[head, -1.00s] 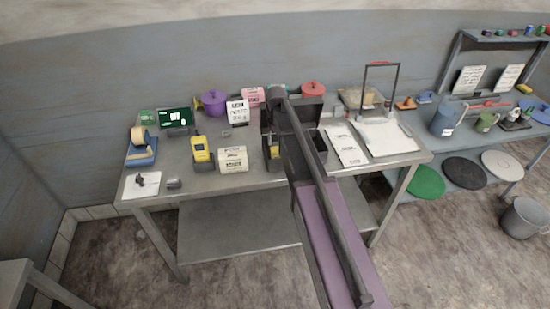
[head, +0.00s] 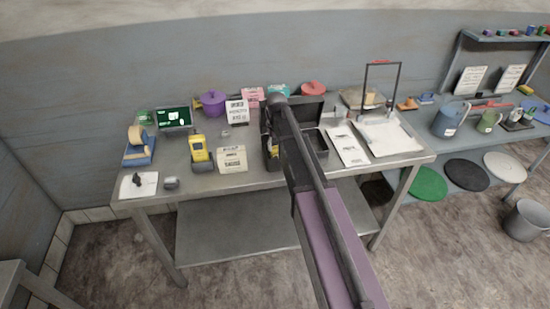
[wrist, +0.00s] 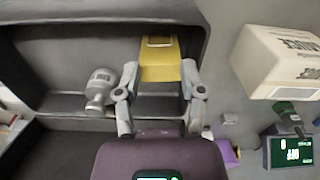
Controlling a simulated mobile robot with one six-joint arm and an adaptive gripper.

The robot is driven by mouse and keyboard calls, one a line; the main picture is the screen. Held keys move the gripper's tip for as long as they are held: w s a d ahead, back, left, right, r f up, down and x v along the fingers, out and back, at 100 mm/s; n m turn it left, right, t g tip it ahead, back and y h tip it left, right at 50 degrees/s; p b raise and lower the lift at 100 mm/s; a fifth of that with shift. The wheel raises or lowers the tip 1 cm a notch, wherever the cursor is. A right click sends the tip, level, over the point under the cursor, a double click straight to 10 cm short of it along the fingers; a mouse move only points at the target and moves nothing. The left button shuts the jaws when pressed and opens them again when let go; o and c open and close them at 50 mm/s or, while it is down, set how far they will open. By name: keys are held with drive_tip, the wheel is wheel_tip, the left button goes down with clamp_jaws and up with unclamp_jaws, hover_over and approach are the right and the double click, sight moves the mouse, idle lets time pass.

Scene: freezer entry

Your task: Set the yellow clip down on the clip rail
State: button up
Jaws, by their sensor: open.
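A yellow clip (wrist: 160,62) with a metal piece at its top lies in a dark open case on the table in the wrist view. My gripper (wrist: 158,72) is open, with one finger on each side of the clip's near end. I cannot tell whether the fingers touch it. In the head view my arm hides most of my gripper, and a bit of yellow (head: 273,152) shows in the case's left part. I cannot make out the clip rail for certain in either view.
The dark case (head: 319,158) has raised walls and an upright lid. A grey bottle-like piece (wrist: 101,86) lies in it, left of the clip. A white box (head: 232,159) and a yellow handheld device (head: 199,150) stand to its left. Papers (head: 347,146) lie to its right.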

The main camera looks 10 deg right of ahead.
sight(276, 153)
drive_tip(key=shift+f+b, duration=0.75)
drive_tip(key=shift+f, duration=0.35)
clamp_jaws()
